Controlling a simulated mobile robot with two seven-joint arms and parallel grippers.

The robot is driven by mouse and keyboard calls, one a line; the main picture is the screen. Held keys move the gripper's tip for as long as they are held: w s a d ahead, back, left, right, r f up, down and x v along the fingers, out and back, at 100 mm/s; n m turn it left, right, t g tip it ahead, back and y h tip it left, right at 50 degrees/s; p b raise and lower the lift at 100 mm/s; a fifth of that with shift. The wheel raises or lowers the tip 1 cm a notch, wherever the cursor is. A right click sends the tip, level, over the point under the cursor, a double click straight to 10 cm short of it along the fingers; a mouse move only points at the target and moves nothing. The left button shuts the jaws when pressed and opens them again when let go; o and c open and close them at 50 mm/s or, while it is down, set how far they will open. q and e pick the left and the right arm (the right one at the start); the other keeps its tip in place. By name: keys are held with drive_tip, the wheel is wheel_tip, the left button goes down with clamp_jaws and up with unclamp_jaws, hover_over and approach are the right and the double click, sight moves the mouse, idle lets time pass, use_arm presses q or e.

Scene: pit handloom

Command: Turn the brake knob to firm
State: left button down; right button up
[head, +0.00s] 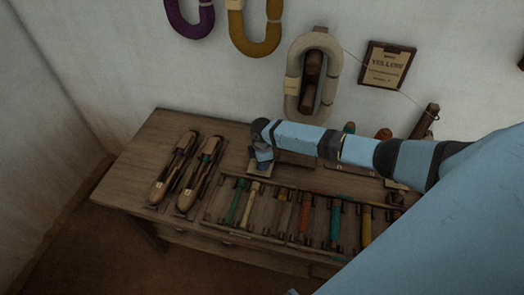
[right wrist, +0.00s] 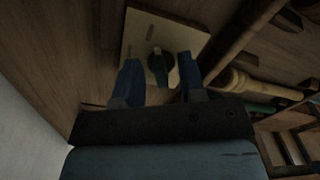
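The brake knob (right wrist: 157,66) is small and dark, on a pale square plate (right wrist: 150,28) fixed to the wooden table. In the right wrist view my right gripper (right wrist: 159,75) has its two blue fingers apart, one on each side of the knob. Gaps show between the fingers and the knob, so it is open around it, not clamped. In the head view my right gripper (head: 263,154) points down over the plate (head: 258,170) and hides the knob. I cannot read any marks on the plate. My left gripper is not in view.
The table (head: 150,135) carries two wooden shuttles (head: 172,172) at the left and a rack (head: 285,190) of several coloured bobbins in front of the plate. Yarn hanks (head: 315,75) and a sign (head: 387,65) hang on the wall behind. A pale bobbin (right wrist: 255,86) lies right of the gripper.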

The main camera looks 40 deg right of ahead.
drive_tip(key=shift+r, duration=0.2)
wheel_tip(320, 180, up, 13)
drive_tip(key=p, duration=0.1)
drive_tip(key=shift+r, duration=0.2)
idle(0.5)
